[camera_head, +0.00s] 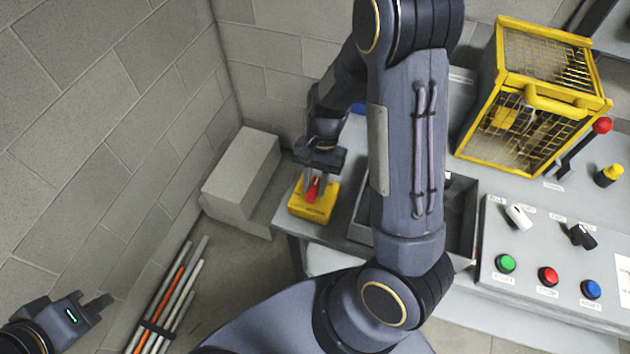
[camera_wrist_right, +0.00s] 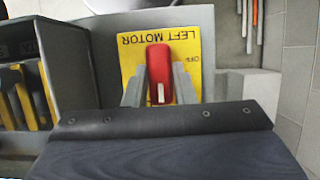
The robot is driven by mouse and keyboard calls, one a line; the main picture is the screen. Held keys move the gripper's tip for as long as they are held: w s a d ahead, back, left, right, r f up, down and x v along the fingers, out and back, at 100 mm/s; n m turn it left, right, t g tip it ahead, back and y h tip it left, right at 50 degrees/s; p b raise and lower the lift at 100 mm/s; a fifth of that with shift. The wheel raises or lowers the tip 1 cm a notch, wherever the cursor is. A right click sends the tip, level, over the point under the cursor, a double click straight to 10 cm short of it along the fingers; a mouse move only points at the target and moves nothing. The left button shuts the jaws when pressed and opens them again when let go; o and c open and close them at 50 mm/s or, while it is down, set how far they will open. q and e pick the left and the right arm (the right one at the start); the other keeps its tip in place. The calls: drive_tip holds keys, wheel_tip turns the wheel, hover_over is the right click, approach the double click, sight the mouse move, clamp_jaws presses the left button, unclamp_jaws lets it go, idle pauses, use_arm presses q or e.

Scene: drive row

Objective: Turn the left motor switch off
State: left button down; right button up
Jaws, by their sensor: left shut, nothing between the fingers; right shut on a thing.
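The left motor switch is a yellow box (camera_head: 326,207) with a red handle (camera_head: 312,190), at the left front corner of the bench. In the right wrist view its yellow plate (camera_wrist_right: 133,57) reads "LEFT MOTOR" upside down, with "OFF" to the right of the handle. The red handle (camera_wrist_right: 159,65) lies along the picture's vertical, its white mark at the lower end. My right gripper (camera_head: 315,184) is shut on the red handle, one finger on each side; it also shows in the right wrist view (camera_wrist_right: 160,93). My left gripper (camera_head: 103,306) is shut and empty at lower left, away from the bench.
A control panel (camera_head: 540,240) with green, red and blue buttons and two knobs stands at right. Behind it are a yellow cage (camera_head: 535,100) and a red-tipped lever (camera_head: 601,126). A grey block (camera_head: 243,178) and bundled rods (camera_head: 168,300) lie left of the bench. My right arm hides the bench's middle.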

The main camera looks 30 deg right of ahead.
drive_tip(key=n+g+h, duration=0.1)
drive_tip(key=n, duration=0.3)
drive_tip(key=shift+w+a, duration=0.1)
drive_tip(key=n+h, duration=0.1)
drive_tip(key=n, duration=0.1)
drive_tip(key=n+h, duration=0.1)
drive_tip(key=n, duration=0.2)
drive_tip(key=shift+a+g, duration=0.15)
drive_tip(key=shift+g, duration=0.15)
drive_tip(key=n+h, duration=0.1)
drive_tip(key=n, duration=0.3)
drive_tip(key=shift+a+n+h, duration=0.1)
drive_tip(key=shift+n+h, duration=0.2)
drive_tip(key=shift+h, duration=0.1)
drive_tip(key=shift+a+n+t+h+b, duration=0.1)
drive_tip(key=shift+n+t+h+b, duration=0.5)
drive_tip(key=shift+n, duration=1.5)
drive_tip(key=o, duration=1)
